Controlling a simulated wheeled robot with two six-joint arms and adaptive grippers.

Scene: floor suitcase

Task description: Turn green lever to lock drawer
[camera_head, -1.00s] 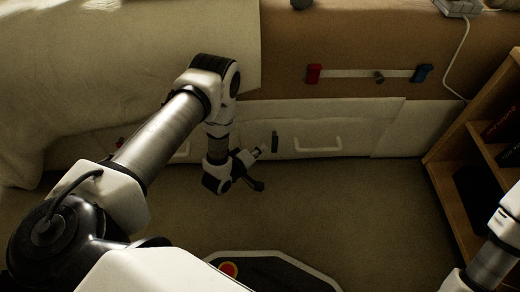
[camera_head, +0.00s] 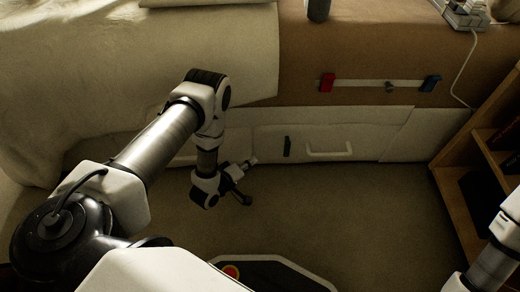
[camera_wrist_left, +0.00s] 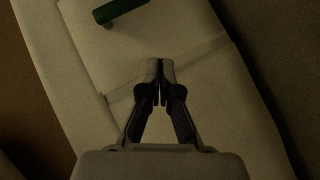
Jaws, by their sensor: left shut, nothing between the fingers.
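The green lever (camera_head: 287,146) is a small dark bar on the white drawer front (camera_head: 367,142), left of the white drawer handle (camera_head: 328,153). It stands upright in the head view. The lever (camera_wrist_left: 120,10) also shows at the top edge of the left wrist view, partly cut off. My left gripper (camera_head: 252,160) is to the left of the lever and a little lower, apart from it. In the left wrist view its fingertips (camera_wrist_left: 160,69) are together with nothing between them. My right gripper is out of view.
Above the drawer is a rail with a red block (camera_head: 327,82) and a blue block (camera_head: 431,83). A wooden shelf (camera_head: 452,196) stands at the right. A power strip (camera_head: 465,14) with a cable lies at the top right. The carpet before the drawer is clear.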

